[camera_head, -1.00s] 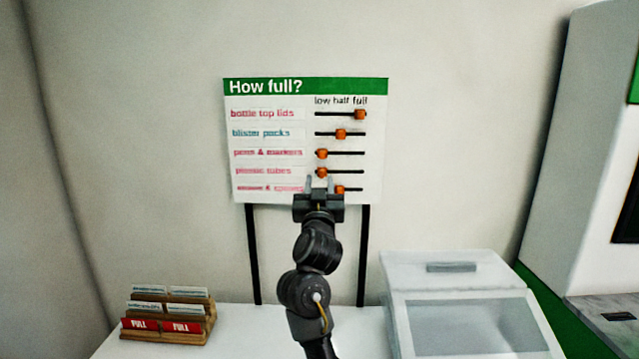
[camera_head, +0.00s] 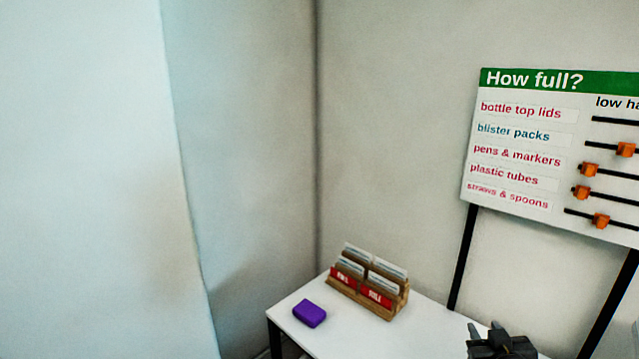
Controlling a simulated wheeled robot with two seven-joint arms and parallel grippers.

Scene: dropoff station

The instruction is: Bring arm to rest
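My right gripper (camera_head: 484,328) shows at the bottom right of the head view, cut off by the lower edge. Its two dark fingertips point up and stand apart, with nothing between them. It is below the "How full?" board (camera_head: 530,140) and to the right of the card rack, apart from both. The rest of the arm is out of frame. My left gripper is not in view.
A white table (camera_head: 335,339) holds a wooden card rack (camera_head: 340,289) with red FULL cards, and a purple block (camera_head: 309,313) near the left edge. The board stands on black posts. A pale wall panel (camera_head: 90,180) fills the left.

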